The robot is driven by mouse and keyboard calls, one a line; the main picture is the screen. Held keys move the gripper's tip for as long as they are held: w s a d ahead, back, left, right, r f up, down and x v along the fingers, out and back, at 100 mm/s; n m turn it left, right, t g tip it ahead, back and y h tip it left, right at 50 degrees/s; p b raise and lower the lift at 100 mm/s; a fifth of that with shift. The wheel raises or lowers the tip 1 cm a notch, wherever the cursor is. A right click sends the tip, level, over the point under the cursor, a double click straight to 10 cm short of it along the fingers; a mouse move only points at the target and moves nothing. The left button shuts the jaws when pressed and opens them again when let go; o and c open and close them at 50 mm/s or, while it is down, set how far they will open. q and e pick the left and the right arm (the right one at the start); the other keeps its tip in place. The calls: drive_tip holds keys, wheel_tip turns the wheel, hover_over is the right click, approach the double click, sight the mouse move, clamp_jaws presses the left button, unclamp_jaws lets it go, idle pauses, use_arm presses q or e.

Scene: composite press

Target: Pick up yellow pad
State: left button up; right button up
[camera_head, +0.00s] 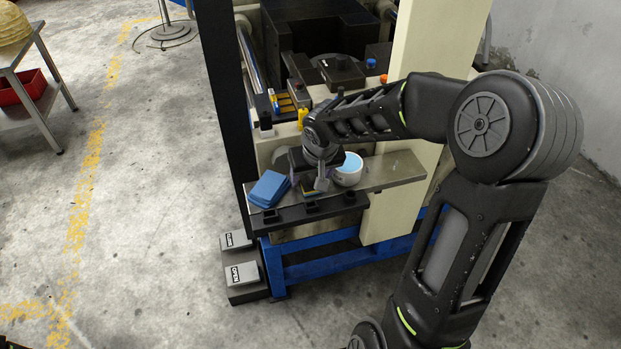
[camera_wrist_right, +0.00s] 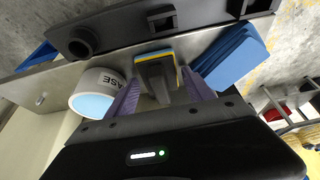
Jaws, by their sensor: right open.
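The yellow pad is a dark block with thin yellow and blue layers at its edge. In the right wrist view the yellow pad (camera_wrist_right: 154,66) lies on the metal shelf, between the two purple fingers of my right gripper (camera_wrist_right: 160,80). The fingers stand apart with gaps beside the pad. In the head view my right gripper (camera_head: 321,183) points down over the shelf, and only a small yellow strip of the pad (camera_head: 308,188) shows beside it. My left gripper is in neither view.
Blue cloths or pads (camera_head: 269,188) lie left of the gripper on the shelf (camera_head: 390,172). A white tub with light blue contents (camera_head: 349,170) stands close on the right, labelled BASE in the wrist view. Black holders (camera_head: 312,207) line the front edge. The press rises behind.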

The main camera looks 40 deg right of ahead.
drive_tip(key=shift+c, duration=0.5)
drive_tip(key=c, duration=1.1)
